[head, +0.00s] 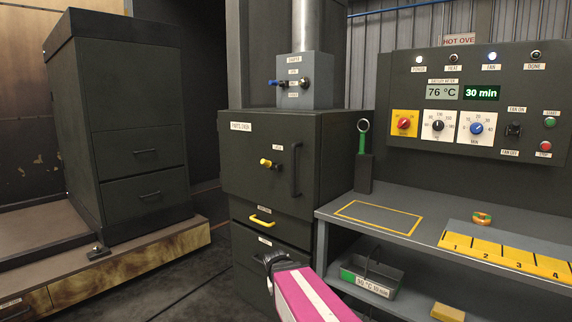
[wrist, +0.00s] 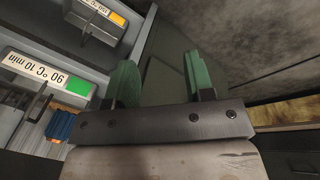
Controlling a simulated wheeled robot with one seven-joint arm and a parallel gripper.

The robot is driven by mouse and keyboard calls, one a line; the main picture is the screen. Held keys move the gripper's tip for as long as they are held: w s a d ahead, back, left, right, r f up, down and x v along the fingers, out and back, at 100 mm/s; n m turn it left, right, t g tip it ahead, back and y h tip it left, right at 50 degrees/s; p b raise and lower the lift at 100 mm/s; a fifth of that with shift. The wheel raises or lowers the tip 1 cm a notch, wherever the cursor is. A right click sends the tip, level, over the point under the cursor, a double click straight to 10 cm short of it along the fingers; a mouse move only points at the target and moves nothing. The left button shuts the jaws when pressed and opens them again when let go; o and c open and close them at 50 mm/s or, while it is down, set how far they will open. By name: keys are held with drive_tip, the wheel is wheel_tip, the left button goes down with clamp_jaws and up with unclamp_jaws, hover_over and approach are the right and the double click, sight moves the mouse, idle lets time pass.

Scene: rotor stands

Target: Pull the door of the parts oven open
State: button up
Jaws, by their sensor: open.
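The parts oven (head: 240,185) is a dark cabinet left of the workbench in the head view. Its door (head: 240,160) looks shut. The door carries a black vertical handle (head: 296,170) on its right part and a yellow-tipped knob (head: 266,162) left of the handle. My gripper (head: 274,262) is low in front of the oven, below the door, and apart from the handle. In the wrist view my gripper (wrist: 162,82) shows two green fingers spread apart. Nothing is between them; a dark surface lies beyond.
A yellow-handled drawer (head: 262,221) lies below the door. Right is the grey workbench (head: 400,230) with a tray (head: 375,275) on its lower shelf and a control panel (head: 480,105) above. A dark drawer cabinet (head: 125,130) stands left. Floor (head: 185,265) between is clear.

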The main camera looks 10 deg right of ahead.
drive_tip(key=w+d+r+m+t+h, duration=0.25)
drive_tip(key=w+r+h, duration=0.25)
drive_tip(key=w+r, duration=0.55)
drive_tip(key=w+a+r+m+t+h, duration=0.15)
drive_tip(key=w+r+m+h, duration=0.35)
drive_tip(key=r, duration=1.1)
drive_tip(key=w+d+r+m+t+h, duration=0.1)
drive_tip(key=w+r+m+t+h, duration=0.4)
drive_tip(key=r, duration=1.2)
drive_tip(key=w+d+g+y, duration=0.1)
drive_tip(key=w+d+g, duration=0.1)
drive_tip(key=w+d, duration=0.3)
drive_tip(key=d+n, duration=0.1)
drive_tip(key=d, duration=0.3)
drive_tip(key=shift+w+f, duration=0.15)
drive_tip(key=shift+f, duration=0.15)
drive_tip(key=shift+d, duration=0.1)
drive_tip(key=shift+c, duration=0.4)
clamp_jaws()
